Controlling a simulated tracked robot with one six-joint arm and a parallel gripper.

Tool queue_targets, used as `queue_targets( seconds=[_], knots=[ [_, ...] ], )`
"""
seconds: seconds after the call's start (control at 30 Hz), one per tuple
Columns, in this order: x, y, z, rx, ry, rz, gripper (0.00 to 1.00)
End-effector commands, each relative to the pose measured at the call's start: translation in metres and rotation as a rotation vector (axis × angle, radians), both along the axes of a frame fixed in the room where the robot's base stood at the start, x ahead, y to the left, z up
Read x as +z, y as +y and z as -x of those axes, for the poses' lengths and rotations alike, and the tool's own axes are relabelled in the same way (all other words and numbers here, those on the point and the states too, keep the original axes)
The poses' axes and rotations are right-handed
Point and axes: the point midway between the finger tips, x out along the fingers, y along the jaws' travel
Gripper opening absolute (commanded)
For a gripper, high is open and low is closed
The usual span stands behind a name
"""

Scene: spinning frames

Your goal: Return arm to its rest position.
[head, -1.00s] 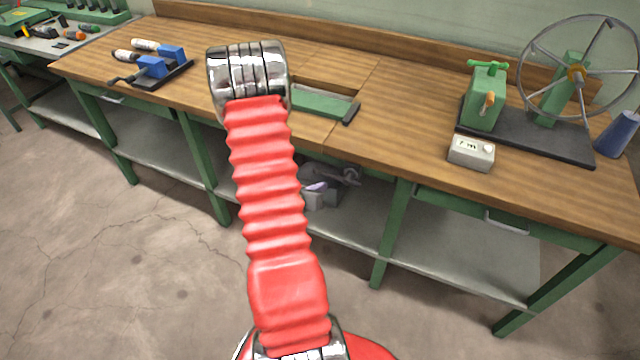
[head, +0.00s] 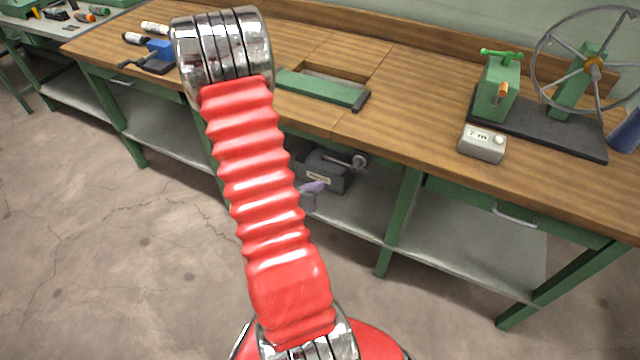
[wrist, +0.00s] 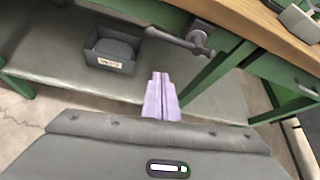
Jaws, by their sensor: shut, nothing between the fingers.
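My red, ribbed arm with metal joint rings rises through the middle of the head view and hides part of the bench. In the wrist view my gripper (wrist: 161,84) has pale purple fingers pressed together with nothing between them. Its tips point toward the lower shelf under the bench. In the head view a bit of the purple gripper (head: 313,187) shows just right of the arm, below the bench top; the rest is hidden.
The wooden workbench (head: 400,110) has green legs and a grey lower shelf (head: 460,245). A grey box (wrist: 113,50) stands on that shelf. On top are a spoked wheel rig (head: 592,66), a small grey meter (head: 482,142) and a recessed opening. Open concrete floor (head: 100,230) lies in front.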

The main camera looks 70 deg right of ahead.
Motion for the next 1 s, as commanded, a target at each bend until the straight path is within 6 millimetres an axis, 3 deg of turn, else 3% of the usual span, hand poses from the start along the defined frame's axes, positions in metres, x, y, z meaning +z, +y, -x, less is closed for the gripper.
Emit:
queue_targets(
  seconds=[0.87,1.0],
  knots=[
    [0.002,0.004,0.000,-0.006,-0.010,0.001,0.00],
    [0.000,0.009,0.013,-0.084,-0.035,-0.002,0.00]
  ],
)
